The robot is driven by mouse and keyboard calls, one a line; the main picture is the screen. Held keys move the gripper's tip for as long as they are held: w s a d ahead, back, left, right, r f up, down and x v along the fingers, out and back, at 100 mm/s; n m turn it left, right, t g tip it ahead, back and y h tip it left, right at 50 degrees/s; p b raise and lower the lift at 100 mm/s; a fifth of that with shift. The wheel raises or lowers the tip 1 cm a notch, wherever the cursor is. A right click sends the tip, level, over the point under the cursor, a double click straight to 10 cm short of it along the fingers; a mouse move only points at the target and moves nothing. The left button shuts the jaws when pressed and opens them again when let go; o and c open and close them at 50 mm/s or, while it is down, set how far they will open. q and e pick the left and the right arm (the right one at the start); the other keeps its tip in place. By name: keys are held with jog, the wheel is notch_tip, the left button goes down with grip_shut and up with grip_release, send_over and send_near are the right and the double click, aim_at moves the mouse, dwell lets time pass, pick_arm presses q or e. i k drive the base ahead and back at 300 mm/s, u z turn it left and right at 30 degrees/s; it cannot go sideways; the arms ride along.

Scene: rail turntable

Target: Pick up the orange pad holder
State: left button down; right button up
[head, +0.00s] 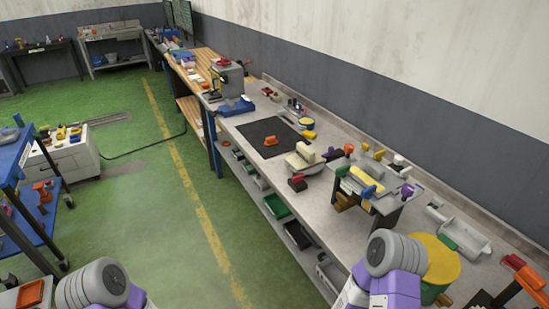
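A small orange object (271,141), which looks like the orange pad holder, sits on a black mat (258,129) on the long grey workbench. It is small in the picture, so its exact shape is hard to tell. Nothing is touching it except the mat. Only grey and purple links of my two arms show at the bottom edge, left and right. Neither gripper is in the frame, so their fingers are hidden from me.
A cream block-shaped tool (304,158) and a dark red-topped item (297,183) lie right of the mat. A grey machine on a blue base (236,107) stands beyond it. A small raised stand (385,203) is nearer. Green floor (165,225) left of the bench is clear.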

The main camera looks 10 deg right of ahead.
aim_at(271, 141)
jog(key=z, duration=0.2)
jog(key=i, duration=0.85)
jog(key=u, duration=0.05)
